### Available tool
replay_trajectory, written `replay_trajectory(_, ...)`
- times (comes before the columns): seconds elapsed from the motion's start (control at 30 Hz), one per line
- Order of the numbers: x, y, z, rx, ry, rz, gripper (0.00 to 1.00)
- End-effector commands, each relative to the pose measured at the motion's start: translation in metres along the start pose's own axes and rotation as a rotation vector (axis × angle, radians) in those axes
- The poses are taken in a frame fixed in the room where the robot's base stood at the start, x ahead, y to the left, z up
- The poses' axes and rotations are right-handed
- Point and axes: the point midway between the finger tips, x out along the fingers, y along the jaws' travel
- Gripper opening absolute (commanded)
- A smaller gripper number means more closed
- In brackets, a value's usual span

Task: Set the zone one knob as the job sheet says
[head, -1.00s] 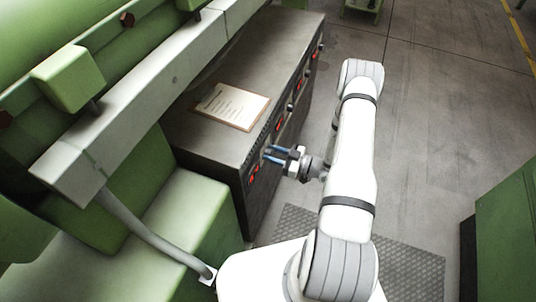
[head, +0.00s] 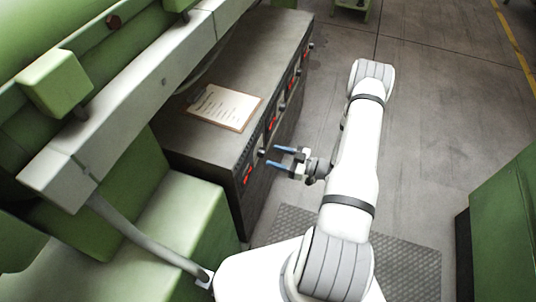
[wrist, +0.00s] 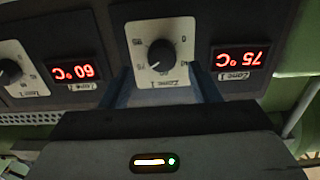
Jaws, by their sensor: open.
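The zone one knob (wrist: 161,56) is black with a white pointer line and sits on a white dial plate (wrist: 136,40) on the dark panel. The wrist view shows the panel upside down. The red zone one display (wrist: 240,57) beside it reads 75 °C. My gripper (wrist: 164,82) is open, one blue finger towards each side of this knob. In the head view my gripper (head: 269,156) is level with the cabinet front, its fingertips just short of it. The job sheet (head: 224,107) lies on a clipboard on the cabinet top; its writing is too small to read.
The second zone's knob (wrist: 9,71) and its display (wrist: 74,72), reading 60 °C, are at the left in the wrist view. The dark cabinet (head: 190,140) stands beside green machinery (head: 180,220). Open floor (head: 440,100) lies to the right.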

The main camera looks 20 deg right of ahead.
Motion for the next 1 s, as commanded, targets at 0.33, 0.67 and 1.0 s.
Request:
replay_trajectory(0.33, -0.036, 0.001, 0.000, -0.001, 0.000, 0.001, 0.56)
replay_trajectory(0.67, -0.036, 0.001, 0.000, 0.000, 0.000, 0.000, 0.56)
replay_trajectory(1.0, -0.036, 0.000, 0.000, 0.000, 0.000, 0.000, 0.56)
